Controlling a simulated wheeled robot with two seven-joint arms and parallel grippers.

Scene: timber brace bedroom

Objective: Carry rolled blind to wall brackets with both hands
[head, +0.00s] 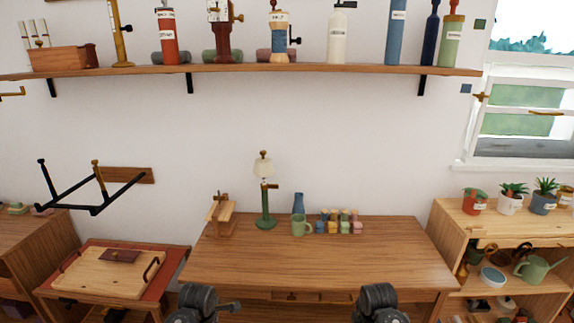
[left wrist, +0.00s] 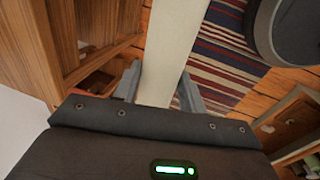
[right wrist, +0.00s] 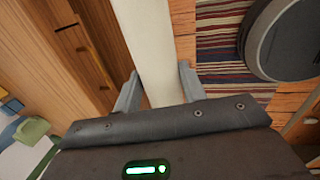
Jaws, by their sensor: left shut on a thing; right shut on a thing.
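The rolled blind is a pale cream roll that shows in the left wrist view (left wrist: 171,40) and the right wrist view (right wrist: 147,35). My left gripper (left wrist: 159,80) is shut on it, with a grey finger on each side. My right gripper (right wrist: 157,78) is also shut on it, with its fingers on both sides. The roll's ends are out of view, and the head view does not show it. Small brass brackets show near the window's upper left (head: 481,96) and at the left edge of the wall (head: 12,93); I cannot tell which ones fit the blind.
A long wall shelf (head: 250,70) holds bottles and tools. A black rack (head: 95,208) juts from the left wall. Below is a wooden desk (head: 320,260) with a lamp (head: 264,190) and mug. A plant shelf (head: 490,228) stands right. The wall between is bare.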

